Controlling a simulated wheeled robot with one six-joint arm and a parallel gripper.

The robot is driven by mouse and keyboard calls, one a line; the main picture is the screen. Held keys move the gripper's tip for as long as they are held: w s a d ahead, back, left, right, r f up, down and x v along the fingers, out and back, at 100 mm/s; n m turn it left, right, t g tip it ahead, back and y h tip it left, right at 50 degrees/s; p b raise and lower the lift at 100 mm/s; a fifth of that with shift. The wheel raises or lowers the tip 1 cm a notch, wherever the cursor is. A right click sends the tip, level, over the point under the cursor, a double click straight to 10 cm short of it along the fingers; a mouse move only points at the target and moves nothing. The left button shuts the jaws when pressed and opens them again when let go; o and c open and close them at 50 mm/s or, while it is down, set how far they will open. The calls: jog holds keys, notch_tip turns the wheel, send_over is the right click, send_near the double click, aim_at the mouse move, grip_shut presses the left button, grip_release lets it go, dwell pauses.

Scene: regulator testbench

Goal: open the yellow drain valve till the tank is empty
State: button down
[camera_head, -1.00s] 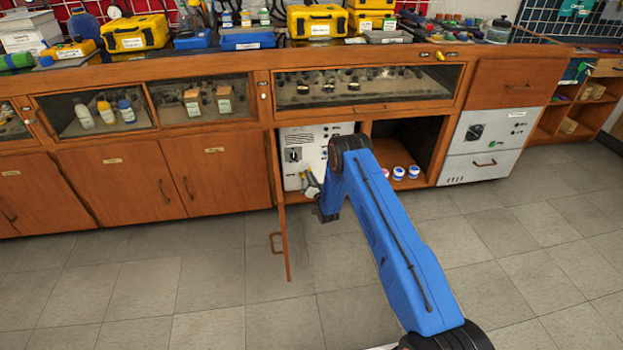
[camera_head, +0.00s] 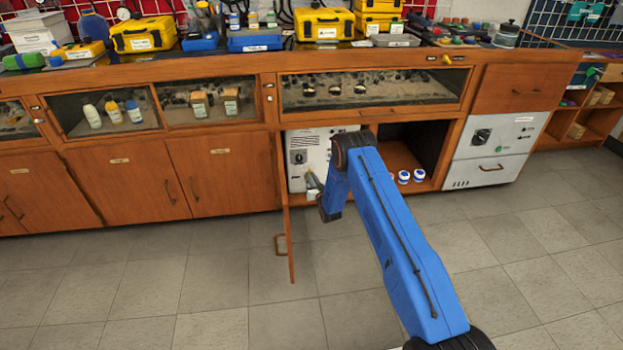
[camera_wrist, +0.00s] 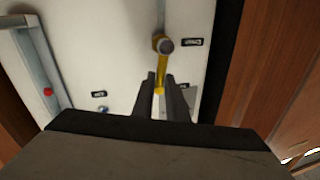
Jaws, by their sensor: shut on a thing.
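The yellow drain valve (camera_wrist: 161,66) is on a pale panel in the wrist view. It has a round grey pivot at its top and a yellow lever running down, almost upright in the picture. My gripper (camera_wrist: 160,82) is shut on the lower end of the lever, with one dark finger on each side. In the head view the pale unit (camera_head: 298,158) stands inside the open cupboard. My gripper (camera_head: 313,182) is low in front of it, partly hidden by my blue arm. The valve cannot be made out there.
A grey upright frame with a red piece (camera_wrist: 48,92) is on the panel's left. Small dark labels and a blue knob (camera_wrist: 103,109) sit nearby. The open cupboard door (camera_head: 283,215) stands left of my gripper. White jars (camera_head: 404,177) stand on the shelf at right. The floor in front is clear.

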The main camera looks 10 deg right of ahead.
jog(key=c, duration=1.7)
grip_release()
jog(key=shift+c, duration=0.2)
jog(key=s+d, duration=0.3)
jog(key=s, duration=1.4)
jog(key=shift+d+f, duration=0.15)
jog(key=shift+f, duration=0.15)
jog(key=shift+r, duration=0.1)
